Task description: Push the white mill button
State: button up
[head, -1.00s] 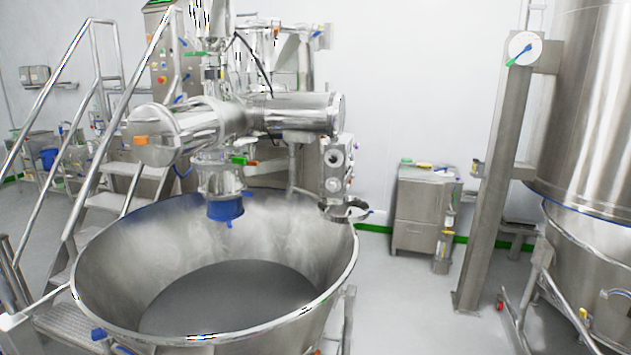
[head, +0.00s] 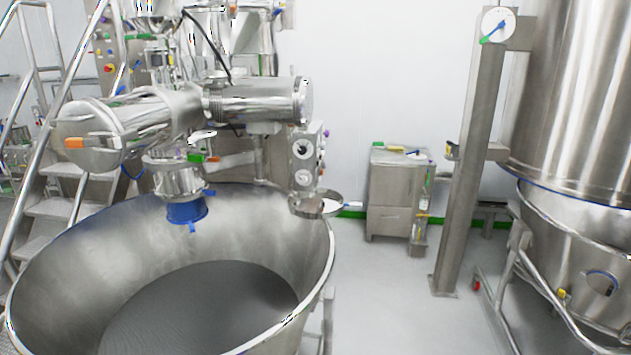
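The steel mill and granulator assembly (head: 250,102) stands at the left centre in the head view, above a large open steel bowl. A control panel (head: 107,45) with several coloured buttons, red and yellow among them, stands behind it at the upper left. A steel block with round ports (head: 305,160) hangs at the assembly's right side. I cannot make out which part is the white mill button at this size. My gripper is not in view.
The wide steel bowl (head: 318,262) fills the lower left. Steel stairs with handrails (head: 55,207) stand at the far left. A small steel cabinet (head: 393,196) is by the back wall. A column (head: 465,150) and large vessel stand right. Floor between bowl and column is clear.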

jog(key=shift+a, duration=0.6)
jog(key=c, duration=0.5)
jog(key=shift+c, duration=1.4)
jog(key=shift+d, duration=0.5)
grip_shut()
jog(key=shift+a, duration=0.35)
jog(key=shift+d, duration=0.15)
